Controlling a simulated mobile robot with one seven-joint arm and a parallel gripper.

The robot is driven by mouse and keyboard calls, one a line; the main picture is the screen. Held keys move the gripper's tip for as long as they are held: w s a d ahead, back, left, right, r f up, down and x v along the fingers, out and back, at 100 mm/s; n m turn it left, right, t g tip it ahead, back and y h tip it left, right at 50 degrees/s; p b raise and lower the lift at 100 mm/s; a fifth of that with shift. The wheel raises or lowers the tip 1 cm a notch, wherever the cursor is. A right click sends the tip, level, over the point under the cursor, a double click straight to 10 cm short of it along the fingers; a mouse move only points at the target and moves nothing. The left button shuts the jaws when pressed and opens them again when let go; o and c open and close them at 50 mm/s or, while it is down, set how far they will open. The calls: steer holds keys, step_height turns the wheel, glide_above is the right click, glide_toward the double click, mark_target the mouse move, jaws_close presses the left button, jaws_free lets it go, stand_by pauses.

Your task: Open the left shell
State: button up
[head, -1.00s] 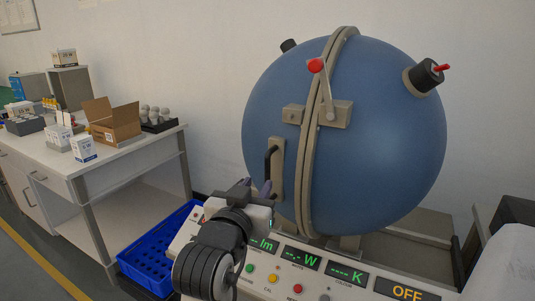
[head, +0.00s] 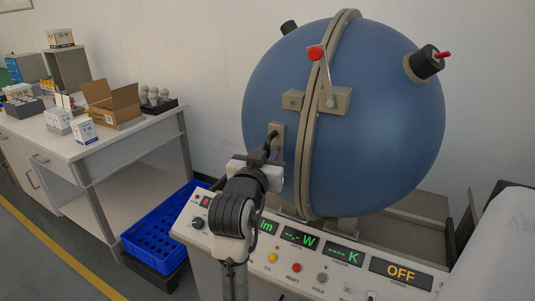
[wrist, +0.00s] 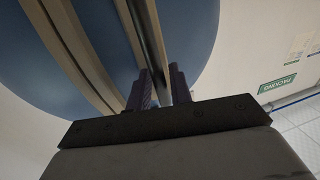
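The large blue sphere is closed, its left shell (head: 262,97) meeting the right shell (head: 392,125) along a beige flange (head: 308,150). A dark bar handle (head: 271,137) stands on a beige plate on the left shell; its lower part is hidden by my gripper (head: 270,160). In the wrist view my two dark fingers (wrist: 160,88) stand close together on either side of a narrow bar (wrist: 154,40), which fills the gap; they look shut on it. A lever with a red knob (head: 315,53) points up from the latch block (head: 334,100) at the seam.
The control panel (head: 300,265) with displays and buttons lies below the sphere. A blue crate (head: 160,232) sits low at the left. A table (head: 110,140) with boxes and bulbs stands farther left. Open floor lies at the left.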

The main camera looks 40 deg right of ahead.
jaws_close()
steer(key=w+a, duration=0.5)
steer(key=w, duration=0.7)
steer(key=shift+o, duration=1.3)
jaws_free()
